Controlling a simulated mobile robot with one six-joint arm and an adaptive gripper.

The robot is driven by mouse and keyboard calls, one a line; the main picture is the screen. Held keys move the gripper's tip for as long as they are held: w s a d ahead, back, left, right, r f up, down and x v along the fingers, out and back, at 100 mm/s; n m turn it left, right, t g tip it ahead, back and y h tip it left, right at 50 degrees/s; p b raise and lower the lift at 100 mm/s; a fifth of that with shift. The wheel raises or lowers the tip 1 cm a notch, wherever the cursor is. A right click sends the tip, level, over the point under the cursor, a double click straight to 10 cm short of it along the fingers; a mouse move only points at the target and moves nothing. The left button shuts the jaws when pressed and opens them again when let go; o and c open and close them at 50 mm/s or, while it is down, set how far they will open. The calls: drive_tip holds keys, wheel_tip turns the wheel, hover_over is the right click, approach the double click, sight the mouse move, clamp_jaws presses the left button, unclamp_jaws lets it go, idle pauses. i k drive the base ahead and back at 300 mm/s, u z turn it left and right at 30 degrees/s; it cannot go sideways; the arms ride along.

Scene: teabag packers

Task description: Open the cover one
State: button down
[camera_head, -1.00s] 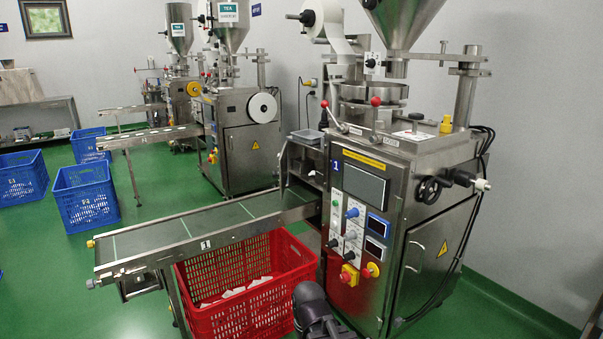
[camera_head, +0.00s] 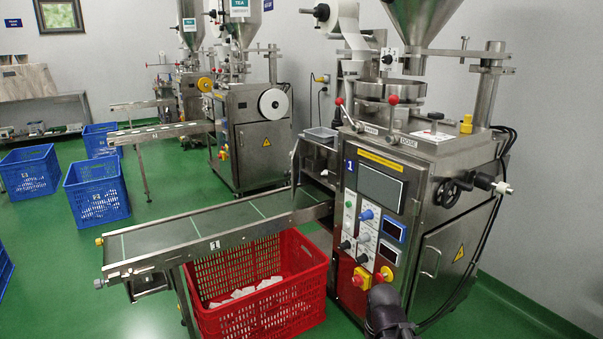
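The packing machine marked 1 (camera_head: 380,235) stands right of centre. Its side door (camera_head: 445,262) has a warning triangle and a handle, and looks shut. A metal compartment (camera_head: 318,165) sits at the machine's left side, above the inner end of the conveyor (camera_head: 185,238). I cannot tell which of these covers is the task's cover one. A dark part of my arm's end, likely my gripper (camera_head: 388,308), rises from the bottom edge in front of the machine's lower front. Its fingers do not show clearly, and I see nothing held.
A red crate (camera_head: 262,322) with white teabags stands under the conveyor, left of the machine. A second machine (camera_head: 255,140) and blue crates (camera_head: 97,192) stand farther back. Yellow-and-red knobs and a control panel (camera_head: 372,232) are close to my arm.

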sight(292, 168)
drive_tip(key=u, duration=0.05)
drive_tip(key=i, duration=0.95)
